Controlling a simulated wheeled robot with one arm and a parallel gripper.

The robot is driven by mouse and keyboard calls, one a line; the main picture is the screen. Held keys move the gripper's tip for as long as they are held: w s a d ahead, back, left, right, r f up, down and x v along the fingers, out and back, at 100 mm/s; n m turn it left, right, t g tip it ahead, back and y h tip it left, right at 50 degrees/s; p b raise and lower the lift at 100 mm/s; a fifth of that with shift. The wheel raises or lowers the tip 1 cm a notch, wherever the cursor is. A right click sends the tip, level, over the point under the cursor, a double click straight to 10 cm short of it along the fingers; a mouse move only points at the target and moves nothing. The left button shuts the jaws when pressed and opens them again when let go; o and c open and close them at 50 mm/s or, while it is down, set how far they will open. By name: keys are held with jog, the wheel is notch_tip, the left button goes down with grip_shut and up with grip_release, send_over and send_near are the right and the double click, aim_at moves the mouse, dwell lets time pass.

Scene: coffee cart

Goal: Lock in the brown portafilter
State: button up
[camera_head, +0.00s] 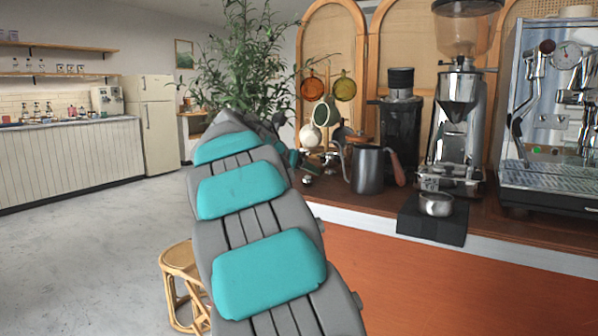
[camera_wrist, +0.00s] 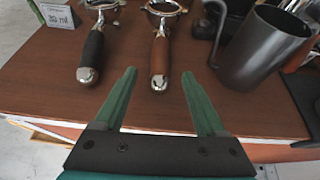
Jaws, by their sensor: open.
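The brown portafilter (camera_wrist: 160,56) lies on the wooden counter in the wrist view, its brown handle with a metal end pointing towards me. Its metal basket is at the top edge of that view, partly cut off. My gripper (camera_wrist: 159,75) is open, with its green fingers on either side of the handle's near end in the picture; I cannot tell their height above it. Nothing is held. The espresso machine (camera_head: 550,120) stands at the far right in the head view. In that view my arm hides part of the counter, and I cannot make out the brown portafilter clearly.
A black-handled portafilter (camera_wrist: 93,52) lies to the left. A dark grey pitcher (camera_wrist: 253,48) stands close on the right; it also shows in the head view (camera_head: 369,170).

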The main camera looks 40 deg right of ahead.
aim_at(309, 174)
jog(key=b+x, duration=0.1)
jog(key=x, duration=0.3)
jog(key=shift+s+a+f+b, duration=0.1)
jog(key=shift+f+b, duration=0.1)
jog(key=shift+b, duration=0.2)
jog(key=shift+r+b+x, duration=0.25)
jog(key=shift+b+x, duration=0.25)
jog(key=shift+x, duration=0.7)
jog(key=shift+r+p, duration=0.15)
jog(key=shift+p, duration=0.65)
grip_shut()
dwell(0.5)
